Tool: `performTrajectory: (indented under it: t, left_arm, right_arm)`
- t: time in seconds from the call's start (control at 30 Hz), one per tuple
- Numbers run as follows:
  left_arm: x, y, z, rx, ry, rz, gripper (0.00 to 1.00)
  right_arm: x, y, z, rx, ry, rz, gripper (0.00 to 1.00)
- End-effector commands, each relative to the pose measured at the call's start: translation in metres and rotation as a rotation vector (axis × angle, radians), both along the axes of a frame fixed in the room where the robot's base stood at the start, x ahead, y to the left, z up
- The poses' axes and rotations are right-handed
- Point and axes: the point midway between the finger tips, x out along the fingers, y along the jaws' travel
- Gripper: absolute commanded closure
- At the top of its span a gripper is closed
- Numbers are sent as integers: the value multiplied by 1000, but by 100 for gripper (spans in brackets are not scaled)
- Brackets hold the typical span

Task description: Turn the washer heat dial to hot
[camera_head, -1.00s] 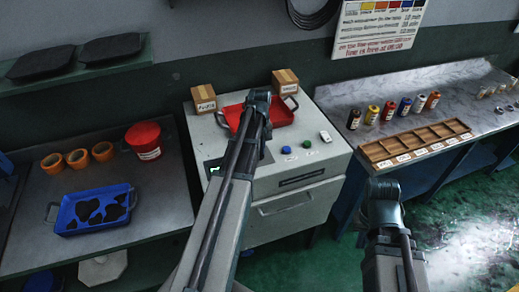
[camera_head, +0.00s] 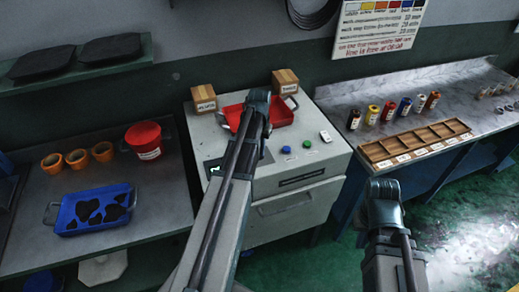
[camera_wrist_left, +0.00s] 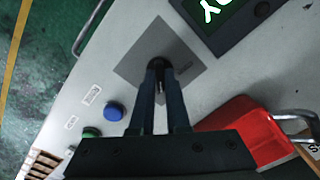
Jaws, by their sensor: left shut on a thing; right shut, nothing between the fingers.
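The washer (camera_head: 300,205) is a pale grey cabinet in the middle of the head view. In the left wrist view its dark heat dial (camera_wrist_left: 158,64) sits on a grey square plate (camera_wrist_left: 130,42). My left gripper (camera_wrist_left: 163,78) is shut on the dial, a finger on each side. In the head view my left arm hides the dial and the fingertips. The dial's pointer and markings cannot be read. My right gripper (camera_head: 385,190) is shut and empty, low in front of the workbench; its fingertips are not distinct.
On the washer are a red tray (camera_head: 283,113), a blue button (camera_head: 286,150), a green button (camera_head: 307,144) and a small display (camera_wrist_left: 222,14). Small boxes stand behind. A table with a blue tray (camera_head: 75,225) is left; a bench with bottles and a wooden rack (camera_head: 445,129) is right.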

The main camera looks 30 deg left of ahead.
Motion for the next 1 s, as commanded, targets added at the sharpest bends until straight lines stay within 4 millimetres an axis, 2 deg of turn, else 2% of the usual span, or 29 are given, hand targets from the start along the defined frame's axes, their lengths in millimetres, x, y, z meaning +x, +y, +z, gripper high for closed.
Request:
performTrajectory:
  t: [0.3, 0.77, 0.8, 0.93, 1.0]
  left_arm:
    - [0, 0, 0, 0, 0, -74, 100]
    - [0, 0, 0, 0, 0, -84, 100]
    - [0, 0, 0, 0, 0, -83, 79]
    - [0, 0, 0, 0, 0, -83, 56]
    - [0, 0, 0, 0, 0, -82, 56]
  right_arm:
    - [0, 0, 0, 0, 0, 0, 100]
    - [0, 0, 0, 0, 0, 0, 100]
    - [0, 0, 0, 0, 0, 0, 100]
    - [0, 0, 0, 0, 0, 0, 100]
    - [0, 0, 0, 0, 0, 0, 100]
